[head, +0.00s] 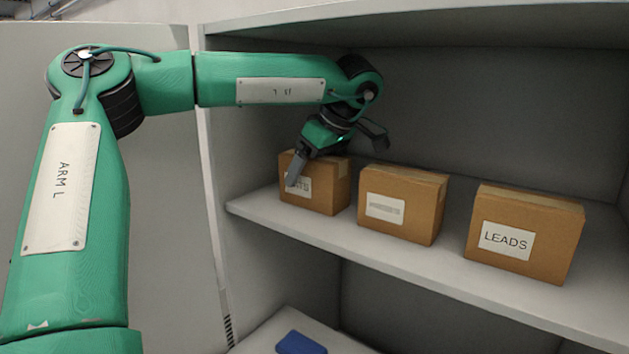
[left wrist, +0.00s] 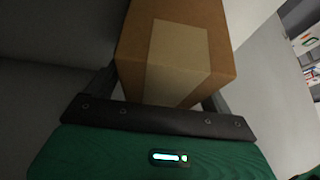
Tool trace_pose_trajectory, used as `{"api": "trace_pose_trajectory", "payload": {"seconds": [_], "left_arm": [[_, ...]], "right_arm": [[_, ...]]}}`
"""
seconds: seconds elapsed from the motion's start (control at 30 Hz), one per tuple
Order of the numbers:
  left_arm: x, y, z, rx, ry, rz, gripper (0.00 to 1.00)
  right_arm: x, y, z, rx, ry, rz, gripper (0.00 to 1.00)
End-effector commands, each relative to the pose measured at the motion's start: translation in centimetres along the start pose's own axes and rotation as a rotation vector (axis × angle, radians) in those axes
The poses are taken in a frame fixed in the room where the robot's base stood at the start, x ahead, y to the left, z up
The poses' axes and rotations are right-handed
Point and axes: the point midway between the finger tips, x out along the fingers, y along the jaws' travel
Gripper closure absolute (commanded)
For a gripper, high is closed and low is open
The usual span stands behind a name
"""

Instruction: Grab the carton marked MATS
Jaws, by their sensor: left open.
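The MATS carton (head: 322,197) is a brown box at the left end of the grey shelf. Its white label is partly covered by a finger of my left gripper (head: 311,167), so only the last letters show. The gripper comes down on it from above and is open. In the left wrist view the carton (left wrist: 217,50), with a paler tape strip, lies between the two fingers of the gripper (left wrist: 160,96). I cannot tell whether either finger touches it. My right gripper is in neither view.
A second carton (head: 425,217) with an unreadable label stands just right of it on the shelf (head: 345,241). A carton marked LEADS (head: 535,260) is farther right. The cabinet's left side wall is close to the MATS carton. A blue object (head: 301,343) lies below the shelf.

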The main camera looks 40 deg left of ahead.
Motion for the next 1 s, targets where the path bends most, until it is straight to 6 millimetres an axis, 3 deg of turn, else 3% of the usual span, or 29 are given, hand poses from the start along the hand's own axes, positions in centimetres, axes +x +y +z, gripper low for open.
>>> {"api": "trace_pose_trajectory", "payload": {"seconds": [0.23,0.5,0.53,1.0], "left_arm": [[0.02,0.00,0.00,0.000,0.000,0.000,0.15],[0.03,0.01,0.00,0.000,0.000,0.000,0.68],[-0.01,0.01,-0.02,-0.001,0.000,0.001,0.71],[-0.46,0.06,-0.30,-0.002,0.000,0.002,0.71]], "right_arm": [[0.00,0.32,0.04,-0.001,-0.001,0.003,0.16],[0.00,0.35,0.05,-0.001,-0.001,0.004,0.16],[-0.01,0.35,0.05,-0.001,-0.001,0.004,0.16],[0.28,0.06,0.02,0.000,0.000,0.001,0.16]]}}
